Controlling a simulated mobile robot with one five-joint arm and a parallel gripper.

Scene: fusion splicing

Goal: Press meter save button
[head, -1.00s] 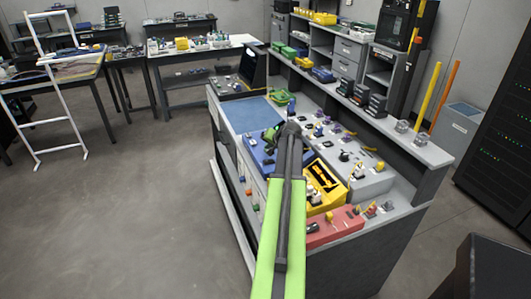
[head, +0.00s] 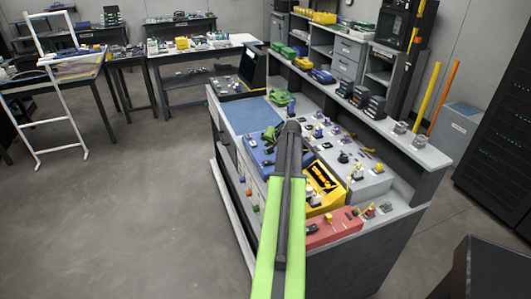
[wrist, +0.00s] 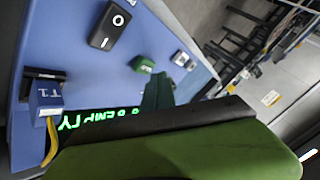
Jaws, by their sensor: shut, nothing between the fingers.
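The blue meter (head: 256,154) sits on the workbench, partly behind my arm in the head view. In the wrist view its blue face (wrist: 75,25) fills the left side. It bears a black rocker switch (wrist: 112,24), a green button-like part (wrist: 143,64), a pale part near its right edge (wrist: 182,59) and a lit green display (wrist: 95,119) that seems to read EMPTY. I cannot read a save label. My gripper (wrist: 157,92) is shut and empty, its dark green tip close to the meter face below the green part; contact cannot be told.
A blue T1 plug (wrist: 47,99) with a yellow cable sits at the left of the meter face. A yellow case (head: 325,183) and a red unit (head: 332,227) stand nearer on the bench. A blue mat (head: 250,115) lies clear beyond the meter.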

